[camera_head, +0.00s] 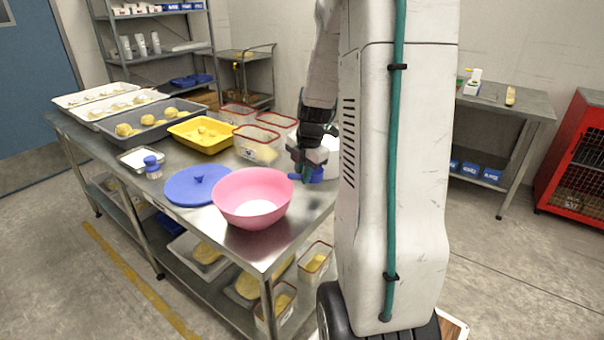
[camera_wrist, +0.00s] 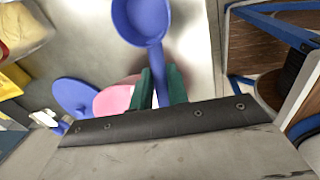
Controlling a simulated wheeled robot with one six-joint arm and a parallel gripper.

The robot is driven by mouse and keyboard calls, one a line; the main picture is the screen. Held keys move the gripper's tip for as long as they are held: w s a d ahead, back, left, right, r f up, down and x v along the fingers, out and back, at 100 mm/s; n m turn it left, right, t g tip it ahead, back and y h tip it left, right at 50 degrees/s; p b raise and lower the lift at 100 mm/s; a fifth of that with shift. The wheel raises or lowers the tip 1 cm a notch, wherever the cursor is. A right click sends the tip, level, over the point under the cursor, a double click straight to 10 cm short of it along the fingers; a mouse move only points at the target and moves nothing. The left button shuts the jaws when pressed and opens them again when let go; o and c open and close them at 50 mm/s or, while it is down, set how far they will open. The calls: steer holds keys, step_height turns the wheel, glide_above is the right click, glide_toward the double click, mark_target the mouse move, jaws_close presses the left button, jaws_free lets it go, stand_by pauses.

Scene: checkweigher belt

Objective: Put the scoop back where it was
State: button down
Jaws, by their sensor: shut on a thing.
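The blue scoop (camera_wrist: 140,20) shows in the wrist view with its round cup beyond my fingertips. Its handle runs back between the two green fingers of my gripper (camera_wrist: 160,88), which is shut on it. In the head view my gripper (camera_head: 309,170) is over the right end of the steel table, right of the pink bowl, and a bit of the blue scoop (camera_head: 316,177) shows beneath it. Whether the scoop touches the table I cannot tell. My arm hides part of the table's right end.
The pink bowl (camera_head: 252,198) stands at the table's front edge, beside a blue lid (camera_head: 190,187). Clear red-rimmed tubs (camera_head: 256,144), a yellow tray (camera_head: 201,134) and a grey dough tray (camera_head: 142,124) stand behind. Bare steel (camera_head: 318,205) shows right of the bowl.

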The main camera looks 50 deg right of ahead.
steer(key=shift+f, duration=0.1)
steer(key=shift+f, duration=0.5)
steer(key=c, duration=1.4)
jaws_free()
steer(key=shift+o, duration=0.2)
steer(key=shift+r, duration=0.1)
